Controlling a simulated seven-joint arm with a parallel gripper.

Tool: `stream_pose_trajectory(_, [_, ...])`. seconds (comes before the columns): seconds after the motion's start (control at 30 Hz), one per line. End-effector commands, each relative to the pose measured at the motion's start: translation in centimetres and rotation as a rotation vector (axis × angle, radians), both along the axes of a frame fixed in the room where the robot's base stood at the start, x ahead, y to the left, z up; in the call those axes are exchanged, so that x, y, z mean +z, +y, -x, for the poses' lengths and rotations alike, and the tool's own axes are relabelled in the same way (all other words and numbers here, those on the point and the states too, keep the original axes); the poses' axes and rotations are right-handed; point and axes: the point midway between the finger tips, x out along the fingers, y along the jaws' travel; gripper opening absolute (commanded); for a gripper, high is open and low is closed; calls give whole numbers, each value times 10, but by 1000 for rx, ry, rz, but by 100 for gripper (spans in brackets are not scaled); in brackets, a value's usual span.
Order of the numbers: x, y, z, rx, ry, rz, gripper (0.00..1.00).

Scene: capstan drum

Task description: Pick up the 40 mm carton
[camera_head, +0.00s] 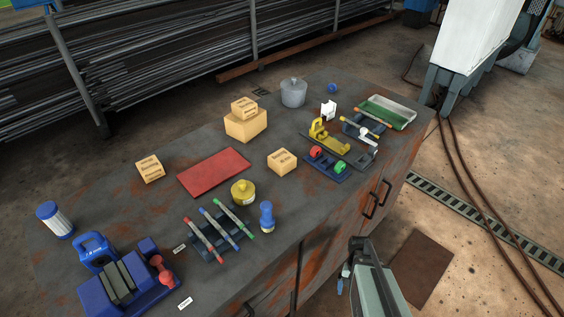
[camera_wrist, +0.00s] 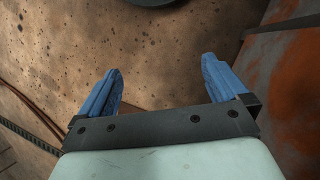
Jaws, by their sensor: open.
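Three small tan cartons with printed labels show in the head view. One carton (camera_head: 149,169) sits left of a red mat, another carton (camera_head: 282,161) sits right of it, and a third carton (camera_head: 244,107) rests on top of a larger tan block (camera_head: 245,125). I cannot tell which is the 40 mm one; the labels are too small to read. My gripper (camera_head: 343,279) is off the front side of the bench, apart from all the cartons. In the wrist view my gripper (camera_wrist: 161,72) has its two blue fingers spread, with only floor between them.
The red mat (camera_head: 214,172) lies mid-bench. A yellow pot (camera_head: 243,192), blue bottle (camera_head: 266,215) and marker rack (camera_head: 215,235) stand toward the front. A yellow fixture (camera_head: 325,137), grey canister (camera_head: 293,92) and green tray (camera_head: 387,112) stand farther right. Bench cabinet (camera_head: 340,220) handles protrude.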

Motion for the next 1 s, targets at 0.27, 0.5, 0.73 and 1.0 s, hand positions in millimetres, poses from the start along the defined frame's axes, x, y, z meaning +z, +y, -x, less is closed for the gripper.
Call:
stream_pose_trajectory(0.27, [44,-70,-86,-189,-100,123,100])
stream_pose_trajectory(0.5, [97,-140,-143,-358,-181,229,100])
stream_pose_trajectory(0.73, [159,-207,-187,-524,-259,323,100])
stream_pose_trajectory(1.0, [243,-254,-229,-701,-340,371,100])
